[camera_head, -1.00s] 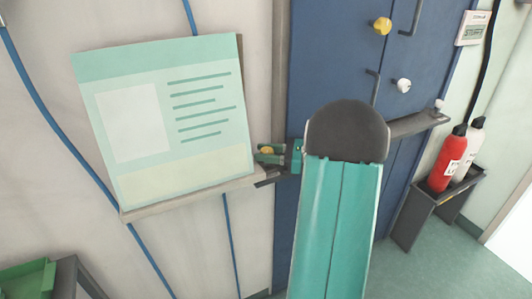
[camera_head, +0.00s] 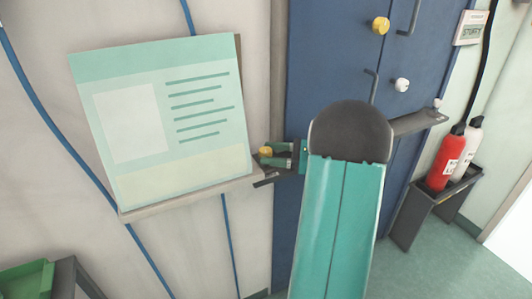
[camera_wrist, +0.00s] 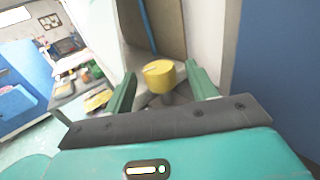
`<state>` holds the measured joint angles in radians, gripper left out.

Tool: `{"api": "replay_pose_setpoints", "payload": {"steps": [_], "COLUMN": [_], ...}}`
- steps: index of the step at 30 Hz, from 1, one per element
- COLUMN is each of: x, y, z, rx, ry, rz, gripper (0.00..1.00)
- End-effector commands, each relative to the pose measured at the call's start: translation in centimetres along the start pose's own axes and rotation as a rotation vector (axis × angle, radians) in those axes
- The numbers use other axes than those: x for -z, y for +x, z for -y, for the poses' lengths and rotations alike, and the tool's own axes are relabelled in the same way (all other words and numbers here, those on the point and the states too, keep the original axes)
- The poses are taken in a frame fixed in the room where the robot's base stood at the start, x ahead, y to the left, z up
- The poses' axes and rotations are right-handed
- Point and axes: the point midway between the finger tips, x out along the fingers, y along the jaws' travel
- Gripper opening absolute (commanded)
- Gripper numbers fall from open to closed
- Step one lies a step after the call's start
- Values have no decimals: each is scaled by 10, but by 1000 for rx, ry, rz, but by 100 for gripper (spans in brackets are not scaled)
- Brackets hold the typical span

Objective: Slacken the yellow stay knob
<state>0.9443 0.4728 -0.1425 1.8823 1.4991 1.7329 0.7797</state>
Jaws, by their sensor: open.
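A yellow knob (camera_head: 265,151) sits by the right end of the ledge under the pale green board. In the wrist view the yellow knob (camera_wrist: 158,76) is a short round cylinder on a dark stem, between and slightly beyond the fingertips. My gripper (camera_head: 269,154) is open, its two green fingers pointing left at the knob. In the wrist view my gripper (camera_wrist: 161,74) shows a gap on both sides of the knob, and neither finger appears to touch it. My arm hides part of the bar behind it.
A blue cabinet (camera_head: 330,60) stands behind my arm, with another yellow knob (camera_head: 380,25) and a white knob (camera_head: 402,85) on it. A dark bar (camera_head: 418,122) crosses it. The green board (camera_head: 160,120) stands close left. A red extinguisher (camera_head: 447,160) stands right.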

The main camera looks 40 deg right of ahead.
Motion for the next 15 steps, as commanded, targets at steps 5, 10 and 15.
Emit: {"api": "replay_pose_setpoints", "payload": {"steps": [5, 10, 15], "x": [0, 0, 0], "y": [-40, -78, -105], "z": [1, 1, 1], "rx": [5, 5, 2], "ry": [-1, 0, 0], "rz": [0, -1, 1], "gripper": [57, 57, 57]}}
